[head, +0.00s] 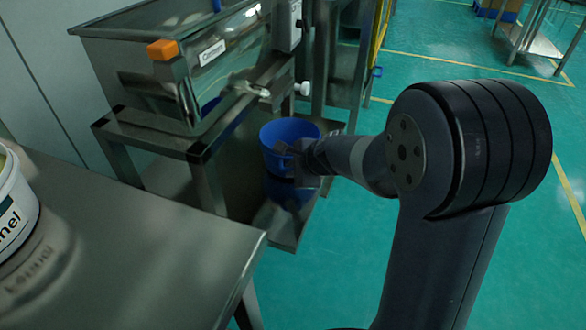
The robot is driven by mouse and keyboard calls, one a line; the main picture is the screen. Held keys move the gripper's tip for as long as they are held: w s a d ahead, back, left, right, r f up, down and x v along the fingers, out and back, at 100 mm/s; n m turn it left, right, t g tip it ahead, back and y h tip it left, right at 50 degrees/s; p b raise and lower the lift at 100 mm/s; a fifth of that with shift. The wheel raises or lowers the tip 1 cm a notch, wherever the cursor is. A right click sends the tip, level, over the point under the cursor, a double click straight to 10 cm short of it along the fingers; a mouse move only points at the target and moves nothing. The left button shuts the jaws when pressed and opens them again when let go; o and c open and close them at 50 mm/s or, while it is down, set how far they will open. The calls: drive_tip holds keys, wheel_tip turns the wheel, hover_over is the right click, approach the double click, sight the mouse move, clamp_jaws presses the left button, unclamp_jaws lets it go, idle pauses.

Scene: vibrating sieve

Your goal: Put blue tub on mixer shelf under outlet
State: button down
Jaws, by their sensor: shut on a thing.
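The blue tub (284,132) is in the middle of the head view, upright, in front of the steel mixer (215,62). My gripper (302,158) is shut on the near right side of the tub. The low mixer shelf (283,228) is below the tub, and a dark blue reflection of the tub shows on its shiny surface. I cannot tell whether the tub's base touches the shelf or hangs just above it. The outlet is not clear; a fitting with a white knob (302,88) sits on the mixer's side above the tub.
A steel table (150,265) fills the lower left, with a white bucket (14,212) at its left edge. The mixer's stand frame (205,150) is close left of the tub. A yellow-framed rack (372,45) stands behind.

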drive_tip(key=shift+f, duration=0.15)
drive_tip(key=c, duration=1.4)
unclamp_jaws()
drive_tip(key=shift+c, duration=0.2)
drive_tip(key=p+v, duration=0.3)
drive_tip(key=v, duration=0.8)
drive_tip(key=shift+p, duration=0.35)
drive_tip(key=shift+w+f, duration=0.1)
drive_tip(key=b+x, duration=0.4)
drive_tip(key=x, duration=0.7)
drive_tip(key=shift+f, duration=0.15)
drive_tip(key=shift+r+p, duration=0.5)
drive_tip(key=shift+r, duration=0.2)
drive_tip(key=shift+r+p, duration=0.3)
drive_tip(key=shift+r, duration=0.1)
